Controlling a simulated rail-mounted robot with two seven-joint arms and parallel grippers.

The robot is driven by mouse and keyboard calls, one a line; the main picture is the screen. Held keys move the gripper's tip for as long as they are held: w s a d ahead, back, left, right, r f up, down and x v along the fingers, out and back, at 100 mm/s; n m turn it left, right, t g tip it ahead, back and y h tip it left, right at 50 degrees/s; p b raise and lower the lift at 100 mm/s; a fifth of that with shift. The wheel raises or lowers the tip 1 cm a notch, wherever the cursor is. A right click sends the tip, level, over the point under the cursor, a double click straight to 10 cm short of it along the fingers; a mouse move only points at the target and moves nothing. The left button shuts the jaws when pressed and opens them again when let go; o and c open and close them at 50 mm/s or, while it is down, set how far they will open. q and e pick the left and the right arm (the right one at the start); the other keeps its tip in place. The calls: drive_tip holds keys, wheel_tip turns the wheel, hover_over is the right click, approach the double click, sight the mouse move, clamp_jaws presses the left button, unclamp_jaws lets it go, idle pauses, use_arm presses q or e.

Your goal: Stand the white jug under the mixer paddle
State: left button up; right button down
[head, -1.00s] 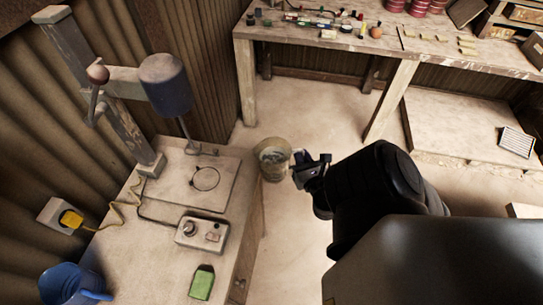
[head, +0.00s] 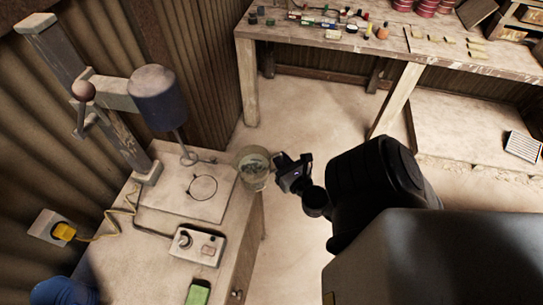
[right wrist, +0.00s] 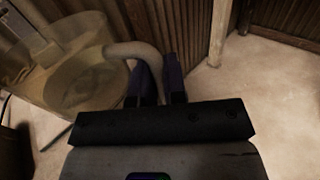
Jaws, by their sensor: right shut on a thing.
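The white jug (head: 254,168) looks dingy and translucent, with greyish contents visible through its open top. My right gripper (head: 281,170) is shut on its handle. In the right wrist view the jug (right wrist: 70,75) is at the left, and its curved handle passes between the two fingers (right wrist: 160,82). The jug is at the right edge of the mixer bench, right of the mixer paddle (head: 188,158). The paddle hangs on a shaft from the blue-grey mixer motor (head: 160,97), over a plate with a dark marked circle (head: 203,187). My left gripper is not in view.
A control box (head: 197,245) with a knob stands at the front of the mixer bench (head: 150,230). A green sponge-like block (head: 198,293) and a blue bucket (head: 64,291) are nearer. A cluttered workbench (head: 340,42) stands behind. The plate around the circle is clear.

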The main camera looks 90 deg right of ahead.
sight(243, 165)
drive_tip(key=w, duration=0.3)
drive_tip(key=w+f, duration=0.1)
drive_tip(key=w, duration=0.1)
drive_tip(key=shift+w+a+f, duration=0.1)
drive_tip(key=shift+a, duration=0.25)
drive_tip(key=shift+w+a+p, duration=0.2)
drive_tip(key=shift+w+p, duration=0.2)
drive_tip(key=shift+w, duration=1.05)
drive_tip(key=shift+w+a+f, duration=0.1)
drive_tip(key=shift+w+a, duration=0.05)
drive_tip(key=shift+w, duration=0.6)
drive_tip(key=shift+w+a, duration=0.1)
drive_tip(key=shift+w, duration=0.65)
drive_tip(key=shift+w+a+f, duration=0.1)
drive_tip(key=shift+w+a, duration=0.05)
drive_tip(key=shift+w, duration=0.95)
drive_tip(key=shift+w+a, duration=0.15)
drive_tip(key=shift+w, duration=0.9)
drive_tip(key=shift+w+a, duration=0.2)
drive_tip(key=shift+w, duration=0.75)
drive_tip(key=shift+s+f, duration=0.1)
drive_tip(key=shift+f, duration=0.25)
drive_tip(key=shift+f, duration=0.25)
